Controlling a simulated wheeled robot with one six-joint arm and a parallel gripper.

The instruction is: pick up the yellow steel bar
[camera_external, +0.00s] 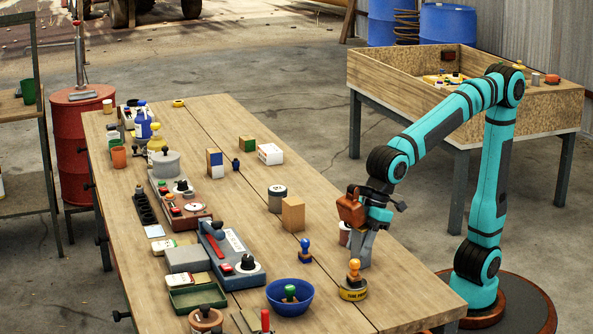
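I cannot make out a yellow steel bar for certain in this view. My gripper (361,262) points down over the right side of the long wooden table (240,125), just behind a yellow round item with an orange-topped stamp (354,272). A small pale and dark red cup (345,234) shows just left of the fingers, partly hidden by them. The grey fingers are small and seen from the side, so I cannot tell whether they are open, or whether anything is between them.
Left of my gripper stand a wooden block (293,215), a grey can (277,198) and a blue stamp (305,251). A blue bowl (290,299) is at the front. Tools and boxes crowd the table's left side. A wooden-walled bench (520,112) stands behind my arm.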

